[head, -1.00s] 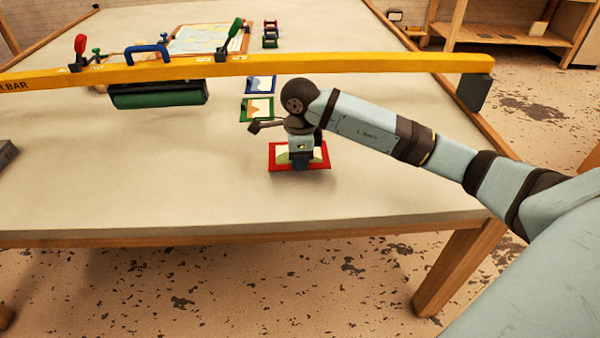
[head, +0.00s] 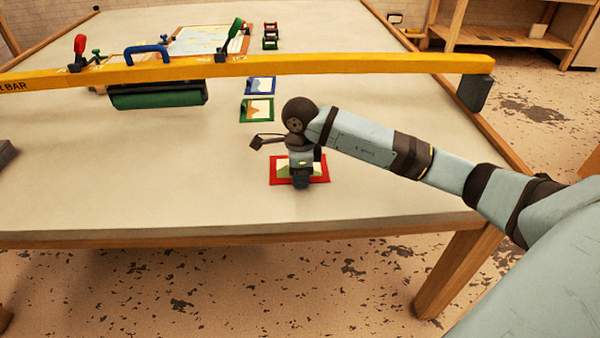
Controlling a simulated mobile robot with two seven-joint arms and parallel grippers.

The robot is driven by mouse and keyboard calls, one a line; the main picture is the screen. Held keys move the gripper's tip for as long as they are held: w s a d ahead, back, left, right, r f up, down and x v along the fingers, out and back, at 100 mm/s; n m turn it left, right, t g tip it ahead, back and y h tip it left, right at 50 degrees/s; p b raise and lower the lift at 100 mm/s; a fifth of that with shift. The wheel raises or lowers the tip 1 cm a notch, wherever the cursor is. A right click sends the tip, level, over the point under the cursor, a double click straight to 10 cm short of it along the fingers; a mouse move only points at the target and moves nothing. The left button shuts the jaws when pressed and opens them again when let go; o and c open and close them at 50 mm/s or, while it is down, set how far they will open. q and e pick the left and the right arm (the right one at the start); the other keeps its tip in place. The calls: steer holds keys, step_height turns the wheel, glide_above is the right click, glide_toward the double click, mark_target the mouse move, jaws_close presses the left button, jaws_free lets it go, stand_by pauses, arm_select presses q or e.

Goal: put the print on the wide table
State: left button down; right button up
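A print with a red border (head: 322,172) is at the wide table (head: 150,205), near its front right part. It shows a pale and green picture. My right gripper (head: 300,182) points down over the middle of this print and covers part of it. The fingertips are hidden, but the print has moved along with the gripper, so it looks shut on it. I cannot tell whether the print touches the tabletop or hangs just above it.
A yellow bar (head: 350,65) spans the table behind my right arm. A green roller (head: 157,99) sits below it. Blue-bordered (head: 260,86) and green-bordered (head: 257,109) prints lie behind. A dark block (head: 6,153) is at the left edge. The front left tabletop is clear.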

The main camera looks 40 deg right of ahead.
steer(key=shift+r, duration=0.15)
steer(key=shift+r, duration=0.25)
arm_select(q)
steer(key=shift+s+a+p, duration=0.1)
steer(key=shift+a+p, duration=0.1)
steer(key=shift+p, duration=0.75)
arm_select(e)
step_height(320, 180, up, 12)
steer(key=shift+f, duration=0.2)
